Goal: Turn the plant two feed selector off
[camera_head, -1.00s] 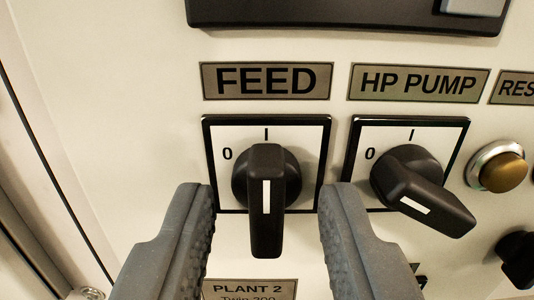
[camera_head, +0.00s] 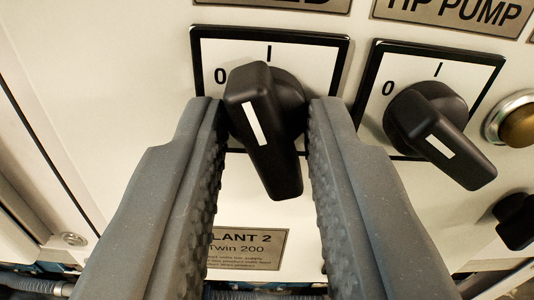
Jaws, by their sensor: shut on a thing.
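The feed selector (camera_head: 266,130) is a black knob with a white line on a white, black-edged plate marked 0 and I. Its label is cut off at the top; the plate (camera_head: 250,240) below reads Plant 2. The knob's upper end leans left, toward 0, and its lower end leans right. The white line is tilted between the 0 and I marks. My gripper (camera_head: 267,112) has its grey, ridged fingers on both sides of the knob and is shut on it. The left finger meets its upper left side; the right finger is close to its lower right end.
The HP pump selector (camera_head: 438,135), a similar black knob, stands close right of my right finger. An amber button (camera_head: 515,120) and another black knob (camera_head: 516,220) are farther right. The panel left of the feed plate is clear.

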